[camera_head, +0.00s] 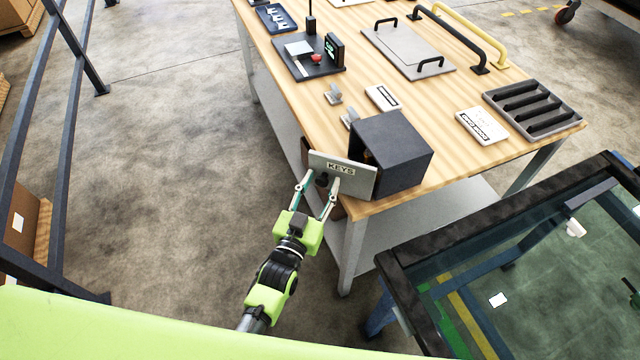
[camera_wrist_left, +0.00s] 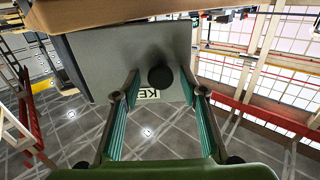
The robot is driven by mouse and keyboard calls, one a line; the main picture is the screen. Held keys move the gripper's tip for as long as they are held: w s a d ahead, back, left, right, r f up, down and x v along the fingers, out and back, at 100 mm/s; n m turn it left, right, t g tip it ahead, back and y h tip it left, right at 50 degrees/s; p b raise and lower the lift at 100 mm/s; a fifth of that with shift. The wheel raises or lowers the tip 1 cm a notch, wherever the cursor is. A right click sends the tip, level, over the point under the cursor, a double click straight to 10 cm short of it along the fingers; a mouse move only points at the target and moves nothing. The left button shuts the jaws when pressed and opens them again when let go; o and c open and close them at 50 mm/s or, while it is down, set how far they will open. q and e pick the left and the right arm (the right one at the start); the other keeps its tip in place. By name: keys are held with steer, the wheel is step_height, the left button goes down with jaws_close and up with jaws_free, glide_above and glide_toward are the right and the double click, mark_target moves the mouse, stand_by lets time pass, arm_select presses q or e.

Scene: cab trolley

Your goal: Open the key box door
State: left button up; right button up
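The key box (camera_head: 405,150) is a dark grey box at the near corner of the wooden table. Its light grey door (camera_head: 360,183), labelled KEYS, stands ajar, with a gap at the box's front edge. The door also fills the upper middle of the left wrist view (camera_wrist_left: 105,65). A round black knob (camera_wrist_left: 160,77) sits on the door. My left gripper (camera_head: 318,180) is at the door's face. Its fingers (camera_wrist_left: 160,82) are spread on either side of the knob, with visible gaps in the wrist view. My right gripper is not in view.
The wooden table (camera_head: 335,130) holds a metal plate with handles (camera_head: 405,50), a slotted dark tray (camera_head: 535,108), a small white sign (camera_head: 482,126) and a black device base (camera_head: 305,60). A glass-topped frame (camera_head: 500,280) stands at right.

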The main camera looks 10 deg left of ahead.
arm_select(q)
steer(key=v, duration=1.2)
steer(key=shift+c, duration=0.4)
